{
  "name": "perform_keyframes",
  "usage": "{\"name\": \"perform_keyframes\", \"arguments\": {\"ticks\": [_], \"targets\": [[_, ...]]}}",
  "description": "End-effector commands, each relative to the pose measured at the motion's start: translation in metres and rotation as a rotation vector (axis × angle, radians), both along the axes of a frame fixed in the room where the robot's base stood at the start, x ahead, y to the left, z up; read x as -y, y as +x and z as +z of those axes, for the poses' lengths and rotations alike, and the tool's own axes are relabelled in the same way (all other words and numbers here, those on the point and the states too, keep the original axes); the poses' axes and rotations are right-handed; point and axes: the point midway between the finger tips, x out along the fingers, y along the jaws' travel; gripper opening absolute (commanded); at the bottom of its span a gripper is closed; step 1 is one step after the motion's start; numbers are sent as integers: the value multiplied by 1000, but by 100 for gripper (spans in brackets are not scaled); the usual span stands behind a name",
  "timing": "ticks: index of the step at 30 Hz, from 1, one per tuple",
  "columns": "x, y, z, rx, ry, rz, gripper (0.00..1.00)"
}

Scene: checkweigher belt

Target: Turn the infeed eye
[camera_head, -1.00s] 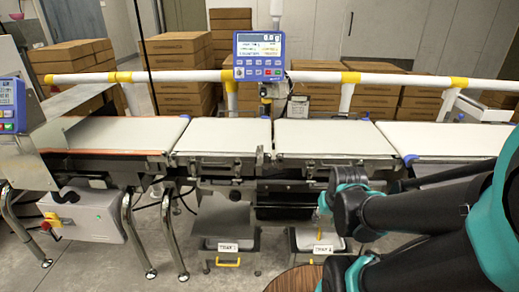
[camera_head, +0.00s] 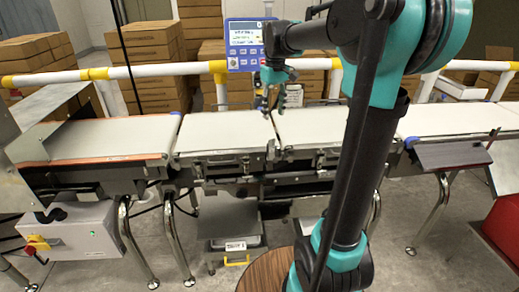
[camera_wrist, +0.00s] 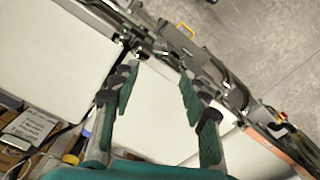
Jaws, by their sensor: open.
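My gripper (camera_head: 268,103) hangs over the joint between the two middle white belts, fingers pointing down. In the wrist view its two grey-green fingers (camera_wrist: 158,82) are spread apart with nothing between them. Near the fingertips in that view is dark bracket hardware (camera_wrist: 143,45) at the belt joint. In the head view, small metal brackets (camera_head: 271,150) sit at the front edge of this joint, below the gripper. I cannot tell for certain which small part is the infeed eye. The left middle belt (camera_head: 222,134) and right middle belt (camera_head: 318,126) are empty.
A blue display unit (camera_head: 244,45) stands behind the gripper, partly covered by my arm. A white-and-yellow rail (camera_head: 160,72) runs behind the belts. Stacked cartons (camera_head: 152,48) fill the back. A grey box with a switch (camera_head: 75,232) is low left. A labelled tray (camera_head: 233,247) sits beneath.

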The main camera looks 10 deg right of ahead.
Motion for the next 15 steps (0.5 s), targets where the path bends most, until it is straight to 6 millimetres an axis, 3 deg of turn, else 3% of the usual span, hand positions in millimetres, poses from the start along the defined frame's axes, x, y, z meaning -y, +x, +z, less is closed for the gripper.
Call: {"name": "perform_keyframes", "arguments": {"ticks": [5,15], "targets": [[0,1,-12,-4,-1,5,45],[0,1,-76,-3,0,3,45]]}}
